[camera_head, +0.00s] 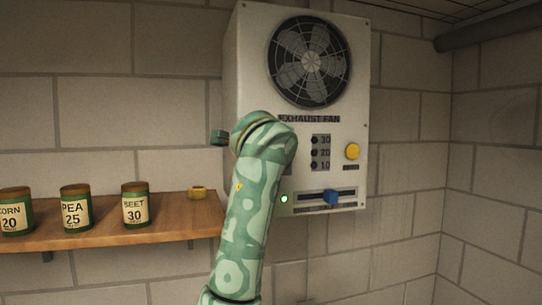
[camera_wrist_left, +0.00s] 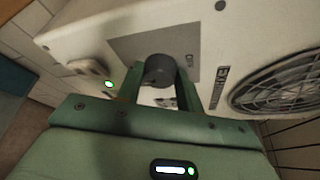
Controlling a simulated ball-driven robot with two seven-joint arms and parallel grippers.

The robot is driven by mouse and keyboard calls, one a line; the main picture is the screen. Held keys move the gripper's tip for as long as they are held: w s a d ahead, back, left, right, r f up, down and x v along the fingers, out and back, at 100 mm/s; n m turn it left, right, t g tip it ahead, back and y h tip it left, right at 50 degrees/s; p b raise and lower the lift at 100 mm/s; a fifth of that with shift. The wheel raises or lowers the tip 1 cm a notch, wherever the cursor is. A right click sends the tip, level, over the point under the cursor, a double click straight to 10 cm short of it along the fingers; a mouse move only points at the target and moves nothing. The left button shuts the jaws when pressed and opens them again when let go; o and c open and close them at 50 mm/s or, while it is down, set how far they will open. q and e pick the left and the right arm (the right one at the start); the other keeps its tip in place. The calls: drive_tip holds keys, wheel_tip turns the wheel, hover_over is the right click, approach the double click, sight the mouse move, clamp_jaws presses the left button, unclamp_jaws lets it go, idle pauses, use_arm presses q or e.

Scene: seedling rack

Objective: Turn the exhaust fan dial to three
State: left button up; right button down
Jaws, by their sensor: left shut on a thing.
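The exhaust fan unit (camera_head: 350,100) is a pale wall box with a round fan grille and the words EXHAUST FAN. Its dial (camera_wrist_left: 160,68) shows in the left wrist view as a dark round knob on a grey plate. My left gripper (camera_wrist_left: 160,88) is shut on the dial, one green finger on each side of it. In the head view my left arm covers the dial and the gripper's fingers. The numbers around the dial are too small or hidden, so I cannot tell its setting. My right gripper is in neither view.
The box also has a yellow button (camera_head: 352,151), a blue slider (camera_head: 331,196) and a green light (camera_head: 284,198).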

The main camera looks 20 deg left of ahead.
use_arm(q)
drive_tip(key=shift+f+m, duration=0.1)
drive_tip(key=shift+m, duration=0.2)
idle(0.4)
drive_tip(key=o, duration=1)
drive_tip(key=shift+d, duration=0.1)
drive_tip(key=shift+s, duration=0.1)
drive_tip(key=b+v, duration=0.2)
drive_tip(key=v, duration=0.3)
drive_tip(key=b+v, duration=0.2)
drive_tip(key=v, duration=0.3)
drive_tip(key=b+v, duration=0.2)
drive_tip(key=v, duration=0.4)
drive_tip(key=shift+d+r, duration=0.15)
drive_tip(key=shift+r, duration=0.15)
drive_tip(key=shift+g, duration=0.3)
